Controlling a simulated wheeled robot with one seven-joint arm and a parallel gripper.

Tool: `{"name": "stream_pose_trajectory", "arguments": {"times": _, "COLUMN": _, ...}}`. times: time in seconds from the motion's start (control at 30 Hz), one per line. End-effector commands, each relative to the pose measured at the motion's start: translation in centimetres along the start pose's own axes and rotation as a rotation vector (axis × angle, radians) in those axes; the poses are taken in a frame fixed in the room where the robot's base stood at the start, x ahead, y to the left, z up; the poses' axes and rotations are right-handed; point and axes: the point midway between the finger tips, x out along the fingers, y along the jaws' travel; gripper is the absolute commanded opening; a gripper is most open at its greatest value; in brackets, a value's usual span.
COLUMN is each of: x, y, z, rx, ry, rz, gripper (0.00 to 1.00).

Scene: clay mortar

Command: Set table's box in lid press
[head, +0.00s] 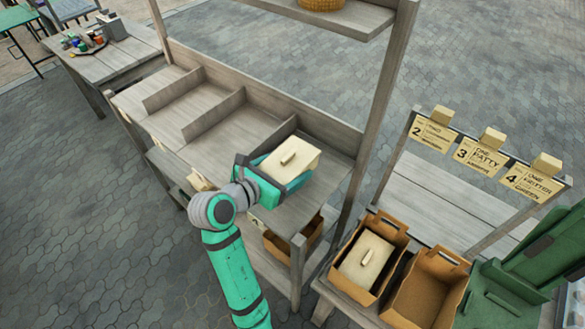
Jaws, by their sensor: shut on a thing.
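A cream box (296,152) with a small bar handle on top is in my gripper (280,174), over the right-hand part of the grey wooden shelf table (335,163). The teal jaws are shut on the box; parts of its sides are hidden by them. I cannot tell whether the box touches the shelf. A green machine that looks like the lid press (520,277) stands at the right edge, partly cut off by the frame, well apart from my gripper.
A brown carrier (344,284) holding a similar cream box (366,260) and an empty brown carrier (430,292) stand at lower right, left of the press. Numbered signs (478,157) line a rack behind them. A post (384,100) rises between shelf and rack.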

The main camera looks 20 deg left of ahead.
Motion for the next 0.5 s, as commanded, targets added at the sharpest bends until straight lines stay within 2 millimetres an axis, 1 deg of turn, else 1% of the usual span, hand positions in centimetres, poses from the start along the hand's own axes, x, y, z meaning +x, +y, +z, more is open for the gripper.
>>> {"name": "stream_pose_trajectory", "arguments": {"times": 0.17, "x": 0.5, "y": 0.1, "z": -0.7, "rx": -0.001, "ry": 0.0, "rz": 0.001, "gripper": 0.51}}
{"name": "stream_pose_trajectory", "arguments": {"times": 0.23, "x": 0.8, "y": 0.2, "z": -1.2, "rx": -0.003, "ry": 0.001, "rz": 0.002, "gripper": 0.51}}
{"name": "stream_pose_trajectory", "arguments": {"times": 0.4, "x": 1.7, "y": 0.3, "z": -3.5, "rx": -0.004, "ry": 0.002, "rz": 0.003, "gripper": 0.51}}
{"name": "stream_pose_trajectory", "arguments": {"times": 0.5, "x": 1.9, "y": 0.3, "z": -3.9, "rx": -0.002, "ry": 0.0, "rz": 0.004, "gripper": 0.51}}
